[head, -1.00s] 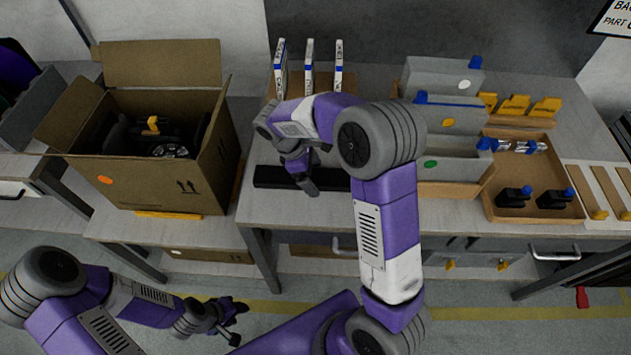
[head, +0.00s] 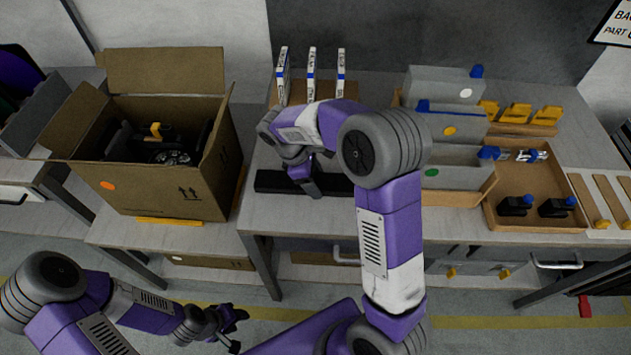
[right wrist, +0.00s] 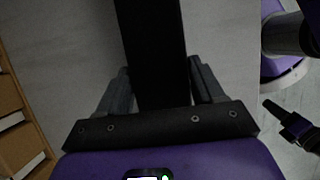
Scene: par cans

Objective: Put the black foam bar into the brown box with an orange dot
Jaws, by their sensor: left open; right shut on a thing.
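The black foam bar (head: 275,181) lies along the grey table in front of the small white boxes. My right gripper (head: 312,188) is shut on the bar from above. In the right wrist view the bar (right wrist: 155,45) runs between the two fingers of my right gripper (right wrist: 160,85). The brown box (head: 150,195) with an orange dot (head: 107,185) stands open on the left, with dark parts and a yellow piece inside. My left gripper (head: 236,328) is open and empty, low in front of the tables.
Several small white boxes (head: 312,75) stand behind the bar. Grey bins (head: 450,165) and a wooden tray (head: 490,215) with dark bottles are to the right. The brown box's flaps are spread outward. A strip of table between box and bar is clear.

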